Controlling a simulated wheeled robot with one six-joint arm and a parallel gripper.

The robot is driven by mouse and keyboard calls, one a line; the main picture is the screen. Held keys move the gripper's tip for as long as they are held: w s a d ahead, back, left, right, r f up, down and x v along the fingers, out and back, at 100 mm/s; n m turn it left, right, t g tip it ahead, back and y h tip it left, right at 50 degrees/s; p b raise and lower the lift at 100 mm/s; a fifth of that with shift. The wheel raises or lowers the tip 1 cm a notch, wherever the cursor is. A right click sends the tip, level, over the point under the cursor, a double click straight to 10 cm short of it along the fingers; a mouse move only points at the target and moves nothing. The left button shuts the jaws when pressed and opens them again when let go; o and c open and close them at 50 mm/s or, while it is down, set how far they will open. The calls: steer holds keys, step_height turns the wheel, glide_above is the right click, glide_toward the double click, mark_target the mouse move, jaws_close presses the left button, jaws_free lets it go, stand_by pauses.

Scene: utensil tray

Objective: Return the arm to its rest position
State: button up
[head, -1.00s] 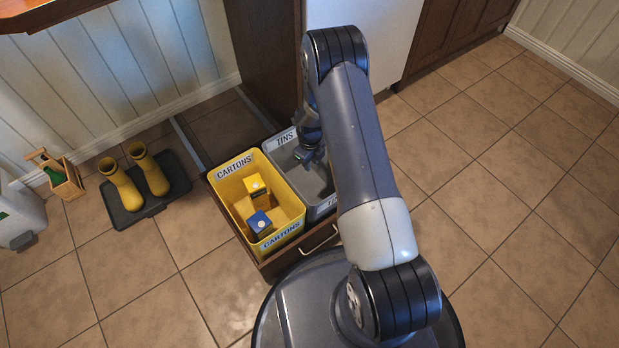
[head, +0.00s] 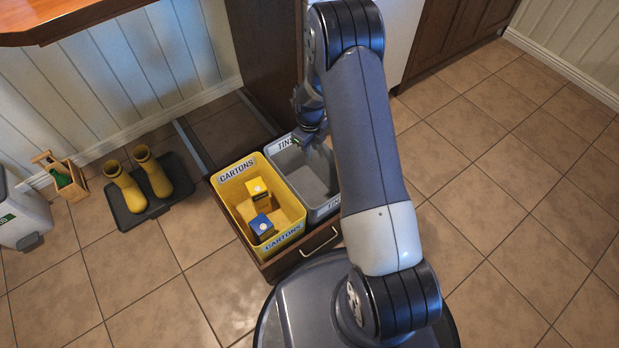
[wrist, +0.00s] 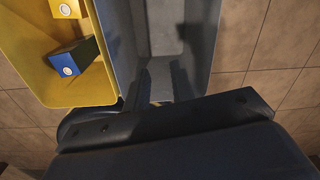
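My gripper (head: 312,138) is above the far end of the grey bin (head: 331,207) labelled TINS. In the wrist view its two dark fingers (wrist: 161,82) stand apart with nothing between them, over the grey bin (wrist: 207,60). The part of the grey bin that shows looks empty; my arm hides some of its right side. The yellow bin (head: 226,194) labelled CARTONS stands to its left. It holds a yellow carton (head: 257,188) and a blue-and-yellow carton (head: 261,226); both also show in the wrist view, the yellow one (wrist: 66,9) and the blue one (wrist: 73,58).
Both bins sit in a pulled-out wooden drawer (head: 292,261) beside a dark cabinet (head: 268,60). Yellow boots (head: 125,187) on a dark mat, a wooden caddy (head: 74,186) and a white waste bin (head: 22,215) stand left. The tiled floor at right is clear.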

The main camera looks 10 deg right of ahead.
steer(key=shift+f, duration=0.15)
step_height(320, 180, down, 10)
steer(key=b, duration=0.3)
steer(key=shift+w+d+r+p, duration=0.15)
steer(key=shift+r+p, duration=1.1)
steer(key=shift+r, duration=1.35)
